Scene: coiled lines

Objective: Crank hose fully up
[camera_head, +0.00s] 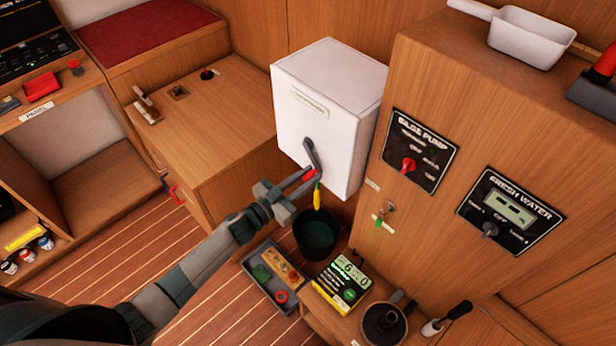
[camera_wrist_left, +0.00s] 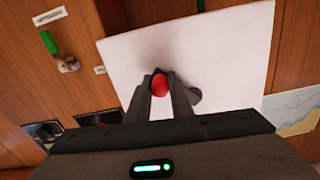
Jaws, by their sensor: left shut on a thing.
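A white box-shaped hose reel (camera_head: 325,100) is mounted on the wooden wall in the middle of the head view. A dark crank arm (camera_head: 311,153) on its front face points down and ends in a red knob (camera_head: 309,174). My left gripper (camera_head: 304,182) is shut on the red knob. In the left wrist view the knob (camera_wrist_left: 160,85) sits between the two fingertips, before the white front (camera_wrist_left: 225,60). A yellow hose end (camera_head: 317,196) hangs just below the box, above a dark bucket (camera_head: 318,235). My right gripper is not in view.
A wooden cabinet with a bilge pump panel (camera_head: 419,151) and a fresh water panel (camera_head: 510,212) stands right of the box. A grey tray (camera_head: 258,285) and a yellow-green meter (camera_head: 343,283) lie below. A wooden locker (camera_head: 200,115) is to the left.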

